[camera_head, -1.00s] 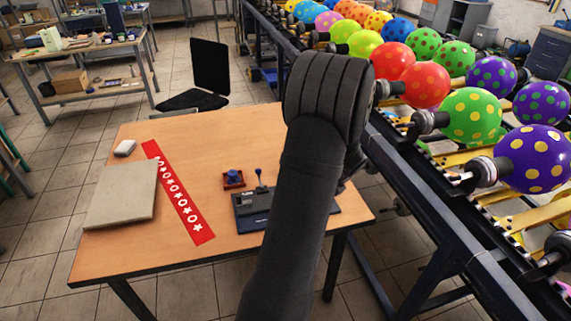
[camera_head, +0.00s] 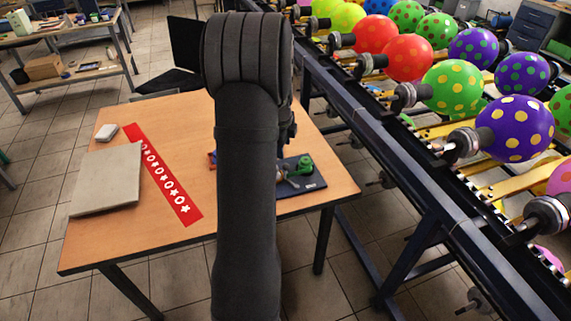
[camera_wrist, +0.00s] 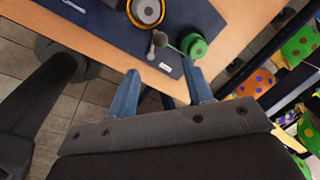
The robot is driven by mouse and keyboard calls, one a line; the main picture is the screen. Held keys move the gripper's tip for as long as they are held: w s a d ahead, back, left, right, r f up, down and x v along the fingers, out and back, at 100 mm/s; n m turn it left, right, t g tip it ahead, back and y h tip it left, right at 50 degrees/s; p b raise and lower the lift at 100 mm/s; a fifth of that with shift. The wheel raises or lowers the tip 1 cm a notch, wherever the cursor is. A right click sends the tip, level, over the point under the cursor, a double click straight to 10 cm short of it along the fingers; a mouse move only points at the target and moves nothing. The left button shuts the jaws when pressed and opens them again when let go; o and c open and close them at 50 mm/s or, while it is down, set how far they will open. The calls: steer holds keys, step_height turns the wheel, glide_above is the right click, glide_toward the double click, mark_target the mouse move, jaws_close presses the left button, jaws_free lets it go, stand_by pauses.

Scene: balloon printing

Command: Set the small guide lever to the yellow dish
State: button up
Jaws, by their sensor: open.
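The small guide lever (camera_wrist: 158,42) is a short grey stick with a rounded end, on a dark blue panel (camera_wrist: 95,18). In the wrist view it stands between the yellow dish (camera_wrist: 147,11), which has a dark middle, and a green dish (camera_wrist: 194,46). I cannot tell which dish it points to. In the head view my arm hides the yellow dish and most of the panel (camera_head: 310,184); the green dish (camera_head: 304,165) shows.
A red strip with white shapes (camera_head: 163,175), a grey slab (camera_head: 107,180) and a small white block (camera_head: 106,132) lie on the left of the wooden table (camera_head: 120,240). A conveyor frame (camera_head: 400,190) with spotted balloons runs along the right.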

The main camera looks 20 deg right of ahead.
steer(key=f, duration=0.3)
steer(key=w+f, duration=0.1)
steer(key=f, duration=0.2)
steer(key=d+f, duration=0.1)
steer(key=f, duration=0.3)
steer(key=shift+w+d, duration=0.1)
steer(key=shift+w, duration=0.15)
